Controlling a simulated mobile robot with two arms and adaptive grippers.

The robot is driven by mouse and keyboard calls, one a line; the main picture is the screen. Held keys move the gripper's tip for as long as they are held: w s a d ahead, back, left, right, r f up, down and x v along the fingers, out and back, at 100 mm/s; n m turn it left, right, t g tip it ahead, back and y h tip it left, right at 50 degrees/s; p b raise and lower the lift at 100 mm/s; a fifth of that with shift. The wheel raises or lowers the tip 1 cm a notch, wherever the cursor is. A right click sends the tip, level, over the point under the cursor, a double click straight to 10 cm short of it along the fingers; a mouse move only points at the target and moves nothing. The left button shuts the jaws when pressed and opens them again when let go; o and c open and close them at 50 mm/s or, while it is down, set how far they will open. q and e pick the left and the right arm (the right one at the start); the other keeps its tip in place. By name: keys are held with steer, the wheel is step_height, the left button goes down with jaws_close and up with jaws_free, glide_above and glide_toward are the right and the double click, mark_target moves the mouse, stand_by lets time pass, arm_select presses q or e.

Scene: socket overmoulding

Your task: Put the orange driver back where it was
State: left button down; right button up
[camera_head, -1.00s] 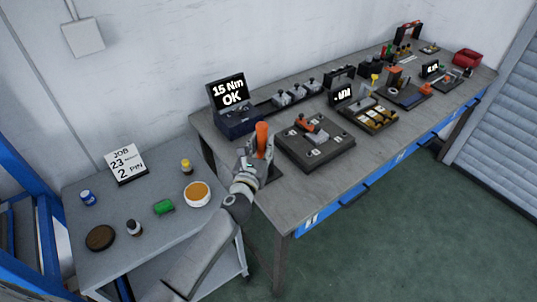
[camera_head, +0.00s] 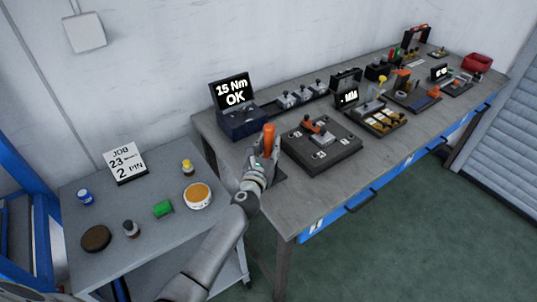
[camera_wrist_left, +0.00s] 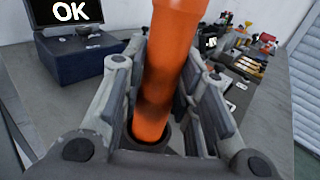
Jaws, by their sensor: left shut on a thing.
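The orange driver (camera_head: 269,138) stands close to upright at the near left end of the workbench, between the torque display and the dark fixture plate. My left gripper (camera_head: 262,160) is shut on it from the near side. In the left wrist view the orange handle (camera_wrist_left: 172,65) runs down between the two fingers (camera_wrist_left: 163,105). Its lower end meets a dark round ring (camera_wrist_left: 150,140), which looks like a holder; I cannot tell how deep it sits. A dark flat base (camera_head: 278,177) shows partly behind the gripper. My right gripper is not in view.
The display box (camera_head: 235,120) reads "15 Nm OK". The dark fixture plate (camera_head: 335,158) lies close to the right of the driver. More trays and tools fill the bench (camera_head: 385,155) further right. A lower side table (camera_head: 150,245) holds small jars and a job card.

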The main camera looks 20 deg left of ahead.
arm_select(q)
steer(key=shift+w+f+b, duration=0.1)
steer(key=shift+f+b, duration=0.2)
steer(key=shift+f, duration=0.45)
steer(key=shift+f, duration=0.2)
steer(key=c, duration=1.1)
jaws_free()
steer(key=shift+r, duration=0.25)
steer(key=s, duration=1.2)
steer(key=shift+d, duration=0.25)
